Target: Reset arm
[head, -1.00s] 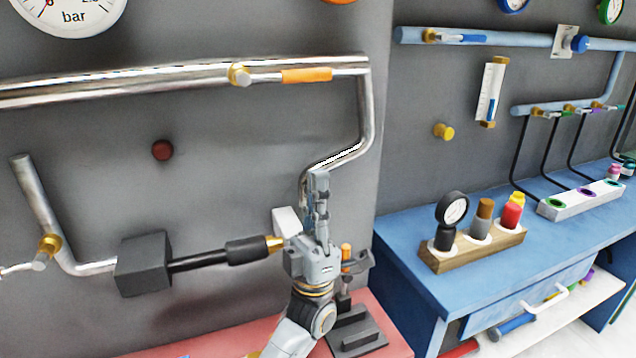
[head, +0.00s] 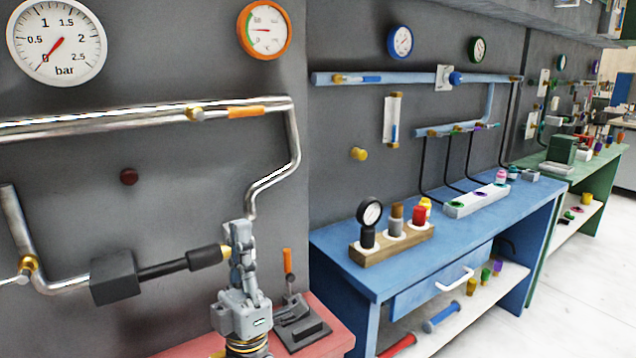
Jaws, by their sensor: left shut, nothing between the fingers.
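My left gripper (head: 241,232) is in the lower middle of the head view, pointing up. Its fingers are shut with nothing held between them. It stands in front of the grey wall, by the brass tip of a black-handled nozzle (head: 190,262) that sticks out from a dark block (head: 115,277). I cannot tell whether the gripper touches the tip. The lower end of the bent steel pipe (head: 292,150) is just above the fingers. My right gripper is not in view.
A red bench (head: 330,341) holds a dark stand with an orange-tipped lever (head: 288,262) right beside my gripper. A blue bench (head: 350,262) carries a wooden holder (head: 392,246) and a white port block (head: 476,201). White floor (head: 585,290) is open at the right.

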